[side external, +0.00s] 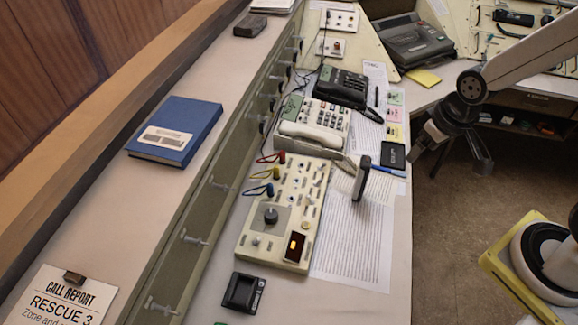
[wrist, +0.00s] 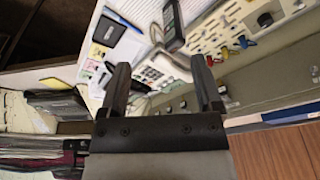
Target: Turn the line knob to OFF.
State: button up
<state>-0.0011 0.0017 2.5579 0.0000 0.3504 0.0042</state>
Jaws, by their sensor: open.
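A cream control panel (side external: 257,240) lies on the desk in the side external view. A round dark knob (side external: 271,215) sits on a grey plate near its front left; its label and pointer are too small to read, and I cannot tell which knob is the line knob. The panel also shows at the upper right of the wrist view (wrist: 232,27), with a dark knob (wrist: 265,19) on it. My gripper (side external: 447,165) is open and empty, over the floor to the right of the desk, well apart from the panel. Its two fingers show spread in the wrist view (wrist: 160,66).
An orange light (side external: 294,243) glows on the panel. A small black device (side external: 243,292) lies in front. A blue book (side external: 176,128) lies on the left ledge.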

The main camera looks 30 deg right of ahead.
jog(key=w, duration=0.1)
jog(key=m+g, duration=0.2)
jog(key=m, duration=1.1)
send_over(271, 214)
notch_tip(271, 214, down, 14)
jog(key=shift+s+d+f, duration=0.1)
jog(key=shift+s+d, duration=0.05)
jog(key=shift+f, duration=0.2)
jog(key=shift+f, duration=3.7)
